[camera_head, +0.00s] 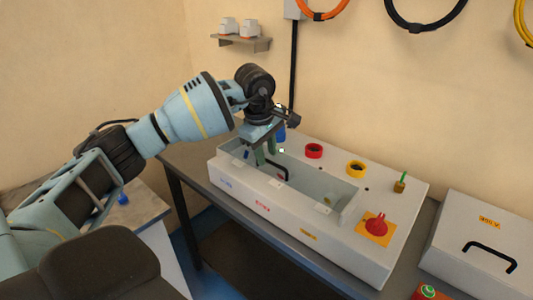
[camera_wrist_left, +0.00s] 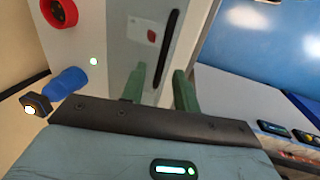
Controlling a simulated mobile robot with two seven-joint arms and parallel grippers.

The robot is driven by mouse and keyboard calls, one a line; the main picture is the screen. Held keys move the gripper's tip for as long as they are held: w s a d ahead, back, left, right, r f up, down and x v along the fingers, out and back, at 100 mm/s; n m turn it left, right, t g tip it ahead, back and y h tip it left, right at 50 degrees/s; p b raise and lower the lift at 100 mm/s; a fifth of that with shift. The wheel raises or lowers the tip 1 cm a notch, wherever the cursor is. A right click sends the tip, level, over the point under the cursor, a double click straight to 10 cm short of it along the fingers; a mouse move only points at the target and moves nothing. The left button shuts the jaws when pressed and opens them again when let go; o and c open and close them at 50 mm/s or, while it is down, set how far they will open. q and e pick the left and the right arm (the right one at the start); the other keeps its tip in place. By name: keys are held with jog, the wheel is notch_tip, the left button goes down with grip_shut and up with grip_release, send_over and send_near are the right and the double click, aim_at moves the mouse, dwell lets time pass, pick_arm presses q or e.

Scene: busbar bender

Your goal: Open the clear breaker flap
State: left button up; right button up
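The bender housing (camera_head: 395,182) is a light grey box on a bench, with a long recess in its top. A black handle or bar (camera_head: 284,170) shows at the left end of the recess. A dark bar (camera_wrist_left: 170,38) and a small pale label with a red mark (camera_wrist_left: 150,33) show in the left wrist view. The clear flap cannot be told apart with certainty. My left gripper (camera_head: 266,156) points down at the recess's left end. Contact cannot be judged. My right gripper is not in view.
A blue knob (camera_wrist_left: 66,82) is close to my left gripper. Red (camera_head: 314,151) and yellow (camera_head: 356,169) rings, a green-topped switch (camera_head: 400,182) and a red knob (camera_head: 376,223) stand on the housing. A grey handled box (camera_head: 485,235) is at the right.

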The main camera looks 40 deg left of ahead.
pick_arm(q)
jog(key=shift+w+f, duration=0.1)
jog(key=shift+f, duration=0.35)
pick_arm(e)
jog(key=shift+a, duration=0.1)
pick_arm(q)
jog(key=shift+c, duration=0.3)
grip_shut()
